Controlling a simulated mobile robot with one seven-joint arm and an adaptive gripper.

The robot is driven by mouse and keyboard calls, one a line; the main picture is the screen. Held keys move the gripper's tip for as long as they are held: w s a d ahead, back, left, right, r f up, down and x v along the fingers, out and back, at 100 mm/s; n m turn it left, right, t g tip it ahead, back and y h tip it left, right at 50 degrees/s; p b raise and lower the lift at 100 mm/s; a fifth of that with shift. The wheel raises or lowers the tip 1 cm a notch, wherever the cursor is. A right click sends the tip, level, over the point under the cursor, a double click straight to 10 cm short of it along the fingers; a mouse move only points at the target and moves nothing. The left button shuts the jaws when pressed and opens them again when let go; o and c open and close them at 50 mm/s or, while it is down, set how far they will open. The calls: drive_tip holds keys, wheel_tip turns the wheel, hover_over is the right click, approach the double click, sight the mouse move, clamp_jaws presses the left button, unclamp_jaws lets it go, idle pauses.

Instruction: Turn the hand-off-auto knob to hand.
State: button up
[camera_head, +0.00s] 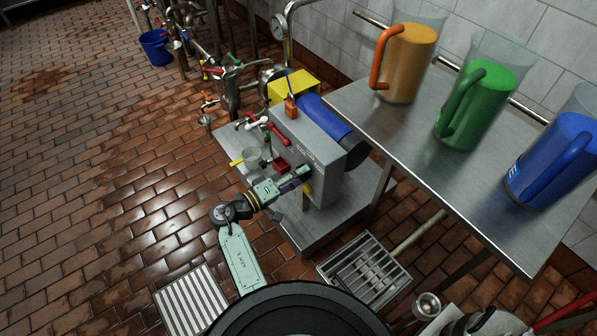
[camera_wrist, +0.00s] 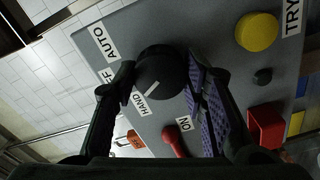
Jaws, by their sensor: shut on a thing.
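The black hand-off-auto knob (camera_wrist: 161,75) sits on the face of a grey control panel (camera_wrist: 190,30) in the wrist view. Its white pointer line slants down-left toward the HAND label (camera_wrist: 143,104). The OFF label (camera_wrist: 107,76), partly covered, and the AUTO label (camera_wrist: 105,41) lie to the left and upper left. My gripper (camera_wrist: 160,84) is shut on the knob, with one finger on each side. In the head view my gripper (camera_head: 300,176) reaches the front of the grey box (camera_head: 318,135); the knob is hidden there.
A yellow button (camera_wrist: 257,31), a red block (camera_wrist: 266,124) and a red part by the ON label (camera_wrist: 184,124) are close to my fingers. A steel table (camera_head: 410,130) with orange, green and blue jugs stands right of the box. Open brick floor (camera_head: 90,170) lies left.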

drive_tip(key=shift+n+p, duration=0.95)
drive_tip(key=shift+n, duration=0.95)
drive_tip(key=o, duration=1.2)
drive_tip(key=shift+c, duration=0.2)
drive_tip(key=v, duration=1.2)
